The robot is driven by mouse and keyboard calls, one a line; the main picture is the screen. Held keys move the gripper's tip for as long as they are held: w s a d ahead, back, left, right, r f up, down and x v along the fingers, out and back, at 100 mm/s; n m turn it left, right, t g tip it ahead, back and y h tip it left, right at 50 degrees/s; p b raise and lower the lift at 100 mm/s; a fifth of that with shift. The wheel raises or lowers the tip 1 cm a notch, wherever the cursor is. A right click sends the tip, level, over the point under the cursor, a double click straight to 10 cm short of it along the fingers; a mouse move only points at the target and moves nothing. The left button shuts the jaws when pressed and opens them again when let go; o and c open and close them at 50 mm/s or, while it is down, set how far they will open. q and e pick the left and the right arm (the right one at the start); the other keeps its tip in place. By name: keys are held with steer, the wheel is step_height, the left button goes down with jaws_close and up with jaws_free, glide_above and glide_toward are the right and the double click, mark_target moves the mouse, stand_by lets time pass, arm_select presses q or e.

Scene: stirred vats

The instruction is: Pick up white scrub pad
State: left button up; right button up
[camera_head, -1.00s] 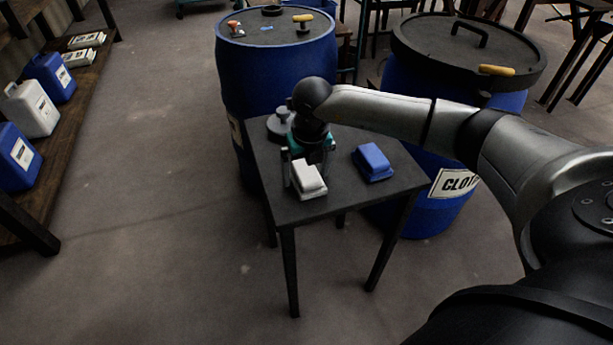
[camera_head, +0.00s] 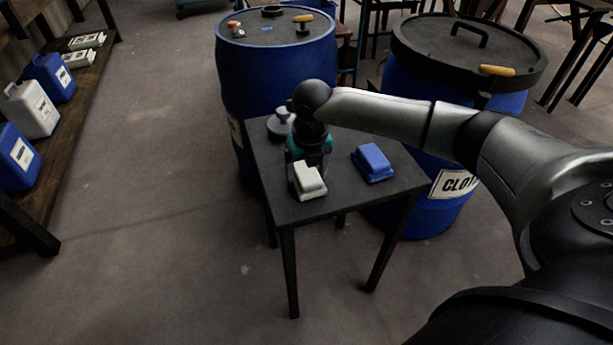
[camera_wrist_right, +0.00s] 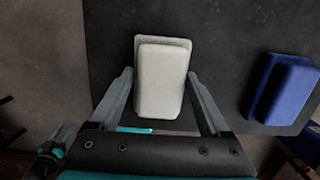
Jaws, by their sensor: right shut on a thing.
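The white scrub pad (camera_head: 310,181) is a pale block with a smaller raised upper part, at the front left of the small dark table (camera_head: 345,205). My right gripper (camera_head: 306,168) reaches down over it from behind and is shut on it. In the right wrist view the white scrub pad (camera_wrist_right: 161,82) stands between the two fingers of the right gripper (camera_wrist_right: 160,88). Whether its underside touches the table is hard to tell. My left gripper is not in view.
A blue scrub pad (camera_head: 373,162) lies on the table to the right. A dark round weight-like object (camera_head: 279,124) stands at the table's back left. Jugs (camera_head: 38,108) line a left shelf.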

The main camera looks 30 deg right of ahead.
steer(key=shift+c, duration=0.6)
steer(key=shift+r, duration=0.1)
steer(key=shift+r, duration=0.4)
steer(key=shift+r+p, duration=0.3)
step_height(320, 180, up, 10)
steer(key=p, duration=0.3)
step_height(320, 180, up, 9)
steer(key=p, duration=0.2)
glide_above(306, 170)
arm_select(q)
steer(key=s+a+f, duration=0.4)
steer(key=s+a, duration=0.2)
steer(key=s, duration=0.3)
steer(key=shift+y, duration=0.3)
arm_select(e)
steer(key=shift+s, duration=0.1)
